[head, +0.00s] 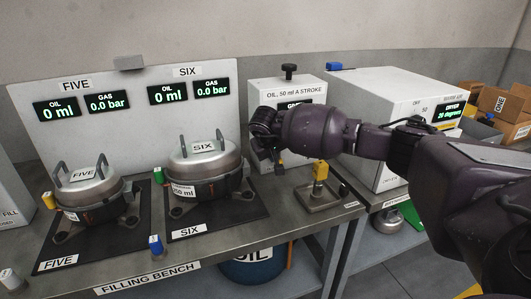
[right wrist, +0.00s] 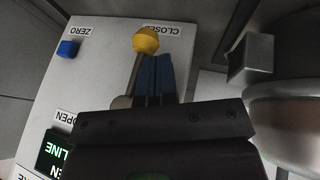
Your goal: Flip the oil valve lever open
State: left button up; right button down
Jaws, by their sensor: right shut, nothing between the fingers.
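The valve lever (right wrist: 122,103) shows in the right wrist view, a grey shaft with a yellow knob (right wrist: 146,40) on a pale panel. The knob lies by the CLOSED label; the OPEN label (right wrist: 72,117) is lower left. My right gripper (right wrist: 158,72) is shut and empty, its dark blue fingers together just right of the shaft; I cannot tell whether they touch it. In the head view my right gripper (head: 276,153) is in front of the oil unit (head: 262,93), partly hiding it. A small yellow piece shows just below it. My left gripper is not in view.
Two lidded compressors, FIVE (head: 84,176) and SIX (head: 205,150), stand on dark mats to the left. A yellow-topped fixture (head: 320,195) is at the bench's right, beside the white dryer (head: 385,105). A blue ZERO button (right wrist: 67,49) is on the panel.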

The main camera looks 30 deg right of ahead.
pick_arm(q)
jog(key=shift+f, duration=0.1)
pick_arm(e)
jog(key=shift+d+f, duration=0.15)
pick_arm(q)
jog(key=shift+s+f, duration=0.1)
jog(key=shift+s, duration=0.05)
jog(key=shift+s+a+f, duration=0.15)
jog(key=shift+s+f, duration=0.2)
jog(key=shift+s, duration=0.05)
pick_arm(e)
jog(key=shift+f+h, duration=0.1)
jog(key=shift+h, duration=0.2)
jog(key=shift+d, duration=0.1)
